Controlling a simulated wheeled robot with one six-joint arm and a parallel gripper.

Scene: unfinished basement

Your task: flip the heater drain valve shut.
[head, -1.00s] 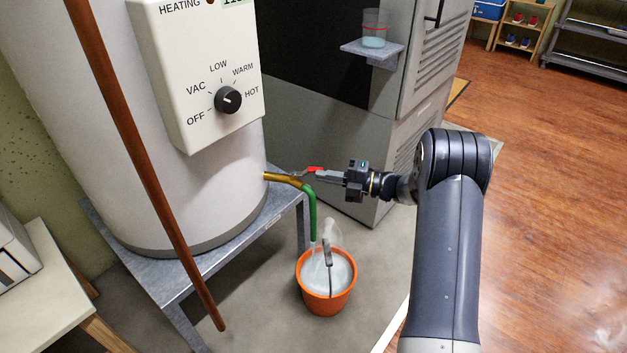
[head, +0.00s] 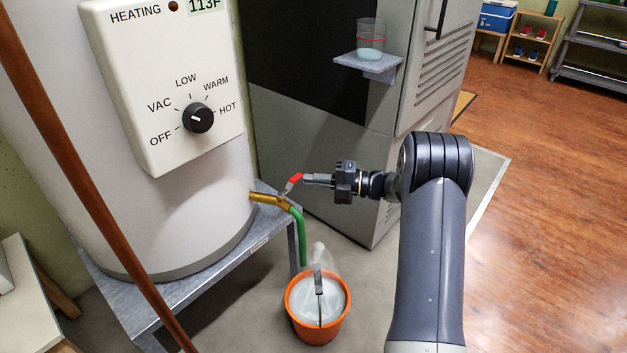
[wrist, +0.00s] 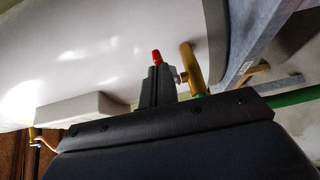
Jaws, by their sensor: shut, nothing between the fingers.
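The heater's brass drain valve (head: 266,199) sticks out low on the right side of the white tank (head: 190,215). Its red lever (head: 293,183) slants up and to the right from the brass body. A green hose (head: 301,232) runs down from the outlet. My gripper (head: 308,179) is shut and empty, its fingertips at the lever's upper end; I cannot tell whether they touch. In the wrist view the red lever tip (wrist: 156,57) shows just beyond the fingers (wrist: 156,88), with the brass valve (wrist: 191,66) to their right.
An orange bucket (head: 333,330) with pale liquid and a clear object stands below the hose. A copper pipe (head: 75,180) crosses in front of the tank. A grey cabinet (head: 320,150) with a small shelf (head: 350,60) stands behind my gripper. Open wooden floor (head: 540,220) lies right.

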